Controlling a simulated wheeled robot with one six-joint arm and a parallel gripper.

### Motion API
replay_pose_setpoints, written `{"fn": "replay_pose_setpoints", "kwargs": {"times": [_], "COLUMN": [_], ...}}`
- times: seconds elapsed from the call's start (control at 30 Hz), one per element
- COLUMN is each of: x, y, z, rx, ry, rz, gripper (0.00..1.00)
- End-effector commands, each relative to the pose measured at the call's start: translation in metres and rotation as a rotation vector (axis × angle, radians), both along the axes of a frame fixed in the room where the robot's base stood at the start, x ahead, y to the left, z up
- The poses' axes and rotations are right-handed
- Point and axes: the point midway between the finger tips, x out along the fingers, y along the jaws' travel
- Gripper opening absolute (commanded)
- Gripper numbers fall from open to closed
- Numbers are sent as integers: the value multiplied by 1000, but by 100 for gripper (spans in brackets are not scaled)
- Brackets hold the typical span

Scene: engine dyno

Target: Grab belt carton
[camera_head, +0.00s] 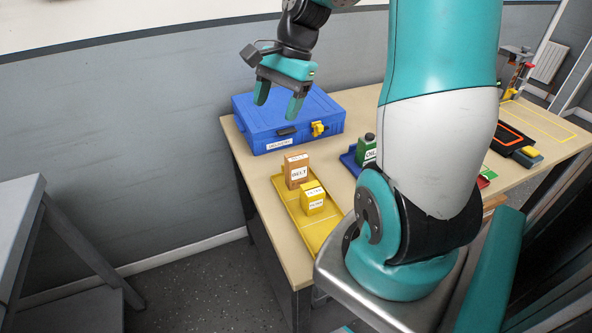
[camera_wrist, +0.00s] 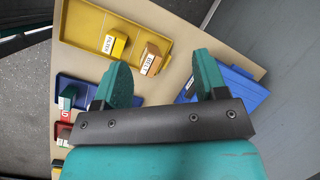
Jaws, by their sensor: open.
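The belt carton (camera_head: 296,170) is a brown box with a white label, standing upright at the far end of a yellow tray (camera_head: 319,237). In the wrist view the belt carton (camera_wrist: 150,60) lies beyond my fingertips, between the two fingers but nearer the left one. My gripper (camera_head: 278,103) is open and empty, up in the air above the blue case (camera_head: 275,123), behind and to the left of the carton. In the wrist view my gripper (camera_wrist: 162,73) shows both teal fingers spread apart.
A yellow filter carton (camera_head: 312,199) stands close in front of the belt carton in the same tray. A blue tray (camera_head: 349,160) with a green container (camera_head: 366,149) is to the right, partly hidden by my arm. A grey bench (camera_head: 22,215) stands at left.

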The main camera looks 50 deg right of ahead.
Motion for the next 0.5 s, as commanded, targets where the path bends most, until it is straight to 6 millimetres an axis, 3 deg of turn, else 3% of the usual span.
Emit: {"fn": "replay_pose_setpoints", "kwargs": {"times": [0.03,0.1,0.2,0.33,0.5], "x": [-3,-9,-18,-23,-18], "y": [-31,-63,-94,-108,-97], "z": [-8,-16,-25,-35,-64], "rx": [24,52,83,102,105], "ry": [45,96,146,176,182], "rz": [-160,-345,-526,-627,-634], "gripper": [66,66,66,66,66]}}
